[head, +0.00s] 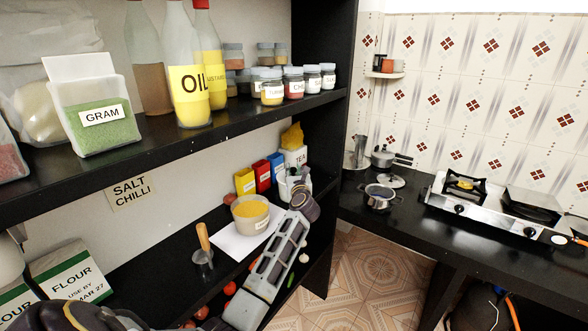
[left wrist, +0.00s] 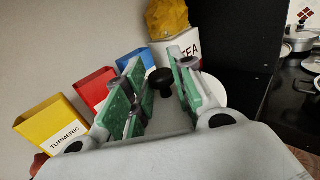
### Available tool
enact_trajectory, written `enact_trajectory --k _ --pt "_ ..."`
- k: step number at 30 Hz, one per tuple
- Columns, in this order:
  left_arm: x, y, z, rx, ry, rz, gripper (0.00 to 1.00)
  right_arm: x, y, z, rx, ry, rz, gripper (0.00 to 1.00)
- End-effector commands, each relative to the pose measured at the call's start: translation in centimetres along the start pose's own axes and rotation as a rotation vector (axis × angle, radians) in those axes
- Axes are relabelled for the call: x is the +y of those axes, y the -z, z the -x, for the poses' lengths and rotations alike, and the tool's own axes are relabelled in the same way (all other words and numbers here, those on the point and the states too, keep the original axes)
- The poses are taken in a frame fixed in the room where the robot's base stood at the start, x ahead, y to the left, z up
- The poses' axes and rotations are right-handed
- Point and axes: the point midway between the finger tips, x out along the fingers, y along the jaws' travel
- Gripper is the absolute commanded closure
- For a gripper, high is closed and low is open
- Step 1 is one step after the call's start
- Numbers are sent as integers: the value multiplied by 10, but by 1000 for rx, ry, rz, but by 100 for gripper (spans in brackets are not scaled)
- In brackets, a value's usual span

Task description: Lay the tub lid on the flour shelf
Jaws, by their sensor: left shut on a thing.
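My left gripper (head: 296,188) reaches over the lower black shelf (head: 150,262), beside the tub. In the left wrist view its green-padded fingers (left wrist: 160,92) are on either side of a black knob (left wrist: 160,78), and a pale round edge, which looks like the tub lid (left wrist: 213,90), shows beyond the right finger. The gripper is shut on the lid's knob. In the head view the lid is mostly hidden by the gripper. Flour bags (head: 75,277) stand at the shelf's left. My right gripper is not in view.
Yellow (head: 245,181), red (head: 262,175) and blue (head: 276,167) boxes and a TEA container (head: 295,157) stand behind the gripper. A wooden-handled tool (head: 203,240) is left of the tub. The loaded upper shelf (head: 175,140) overhangs. Bare shelf lies between bags and tool.

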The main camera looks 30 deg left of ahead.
Motion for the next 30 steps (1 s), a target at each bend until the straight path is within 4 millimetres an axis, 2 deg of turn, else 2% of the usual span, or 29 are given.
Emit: enact_trajectory --k 14,15,19,30 --pt "0 5 0 0 0 0 93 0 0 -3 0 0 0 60" --pt "0 4 0 0 0 -1 71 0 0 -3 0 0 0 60" --pt "0 4 0 0 0 -1 54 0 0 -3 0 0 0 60" --pt "0 4 0 0 0 -1 53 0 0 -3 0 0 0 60"
